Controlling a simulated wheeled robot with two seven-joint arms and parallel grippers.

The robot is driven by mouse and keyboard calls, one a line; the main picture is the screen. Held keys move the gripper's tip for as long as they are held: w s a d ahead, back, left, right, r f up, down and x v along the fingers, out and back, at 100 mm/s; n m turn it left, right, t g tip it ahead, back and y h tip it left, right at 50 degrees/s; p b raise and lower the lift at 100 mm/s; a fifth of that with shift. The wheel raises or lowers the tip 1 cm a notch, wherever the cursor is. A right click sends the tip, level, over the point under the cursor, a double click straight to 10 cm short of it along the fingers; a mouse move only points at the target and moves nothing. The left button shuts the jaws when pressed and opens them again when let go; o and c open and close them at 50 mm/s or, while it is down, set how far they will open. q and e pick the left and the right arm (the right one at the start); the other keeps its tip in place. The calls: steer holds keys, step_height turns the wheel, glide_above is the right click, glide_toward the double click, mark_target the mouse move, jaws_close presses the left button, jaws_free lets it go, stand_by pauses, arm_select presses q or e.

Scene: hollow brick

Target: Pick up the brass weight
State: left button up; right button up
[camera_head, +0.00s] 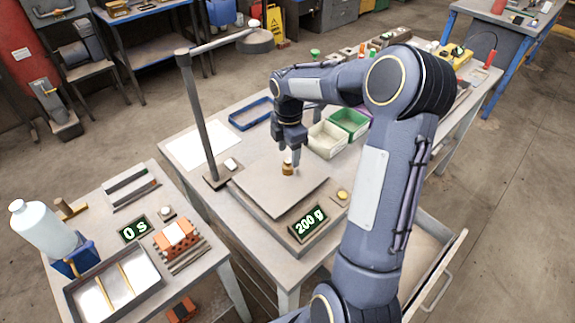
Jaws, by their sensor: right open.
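The brass weight (287,169) is a small gold-coloured piece standing upright on the flat plate of a scale (262,196). The scale's display (308,223) reads 200 g. My right gripper (288,153) points down directly over the weight, with its fingertips at the weight's top. The fingers are open, and I cannot tell whether they touch it. My left gripper does not show.
A lamp stand (197,115) rises left of the scale. A green bin (349,122), a white bin (327,139) and a blue tray frame (251,113) stand behind. A side table holds a bottle (42,230), a brick (176,238) and a metal tray (112,284).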

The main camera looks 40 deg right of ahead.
mark_target(288, 160)
step_height(288, 160, down, 5)
steer(key=shift+a+f+p, duration=0.1)
steer(key=shift+p, duration=0.5)
steer(key=shift+c, duration=0.5)
steer(key=shift+w, duration=0.1)
jaws_close()
